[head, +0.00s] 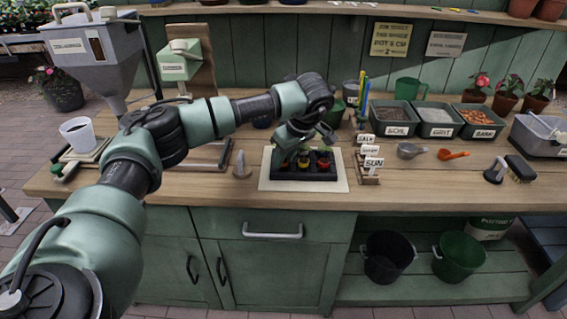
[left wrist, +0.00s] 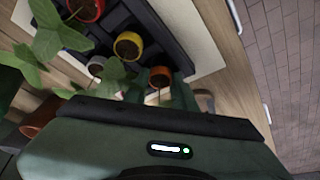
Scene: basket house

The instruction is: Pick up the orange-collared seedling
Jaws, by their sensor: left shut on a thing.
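The orange-collared seedling (left wrist: 160,77) is in the left wrist view, right against my gripper's green fingers, with its collar still among the black tray's cells. My left gripper (head: 285,154) reaches down over the left part of the black seedling tray (head: 305,176) and is shut on this seedling. The fingertips are largely hidden by leaves and by the gripper body. A yellow-collared seedling (left wrist: 128,46) and a red-collared seedling (left wrist: 86,9) stand beside it in the tray. My right gripper is in neither view.
The tray lies on a pale mat (head: 341,184) on the wooden bench. Right of it stand small label signs (head: 371,165). Farther right are a grey scoop (head: 409,150), an orange scoop (head: 453,154) and a brush (head: 520,169). A rust-coloured round thing (left wrist: 38,121) shows in the left wrist view.

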